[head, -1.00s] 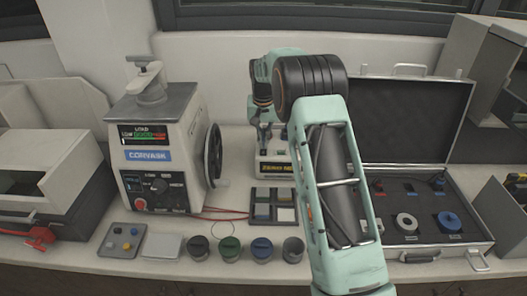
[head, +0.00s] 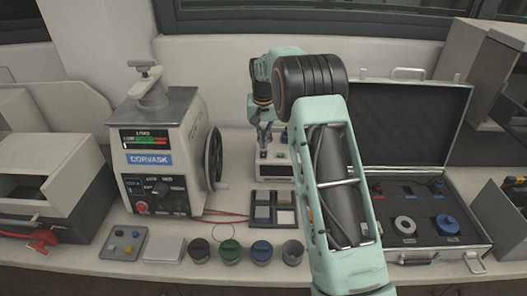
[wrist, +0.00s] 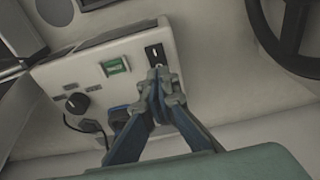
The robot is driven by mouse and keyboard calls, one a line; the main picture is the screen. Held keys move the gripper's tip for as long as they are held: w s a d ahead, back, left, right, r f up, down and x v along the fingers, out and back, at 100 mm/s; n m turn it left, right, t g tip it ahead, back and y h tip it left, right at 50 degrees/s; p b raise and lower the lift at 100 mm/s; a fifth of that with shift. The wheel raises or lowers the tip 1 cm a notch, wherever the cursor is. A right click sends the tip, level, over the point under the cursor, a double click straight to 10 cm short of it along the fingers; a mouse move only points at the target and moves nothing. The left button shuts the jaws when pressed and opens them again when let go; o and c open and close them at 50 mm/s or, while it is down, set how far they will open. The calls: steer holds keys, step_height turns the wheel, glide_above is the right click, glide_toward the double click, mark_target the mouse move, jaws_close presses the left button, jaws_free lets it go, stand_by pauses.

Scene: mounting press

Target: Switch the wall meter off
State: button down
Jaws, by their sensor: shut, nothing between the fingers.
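The meter is a pale box behind my forearm, below my gripper in the head view (head: 276,173). In the wrist view its pale panel (wrist: 92,72) carries a black knob (wrist: 77,103), a green-lit window (wrist: 115,66) and a black rocker switch (wrist: 154,54). My gripper (wrist: 158,76) is shut and empty, its fingertips right at the lower end of the rocker. I cannot tell whether they touch it. Part of the panel is hidden behind the fingers. In the head view my gripper (head: 264,146) points down at the box.
The press (head: 160,150) with its handwheel (head: 213,158) stands left of the meter. An open case (head: 420,150) lies to the right. A sample tray (head: 273,210) and several cups (head: 230,250) stand in front. The wheel also shows in the wrist view (wrist: 300,35).

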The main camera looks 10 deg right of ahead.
mark_target(264, 152)
steer(key=shift+r+p, duration=1.4)
steer(key=shift+r, duration=0.95)
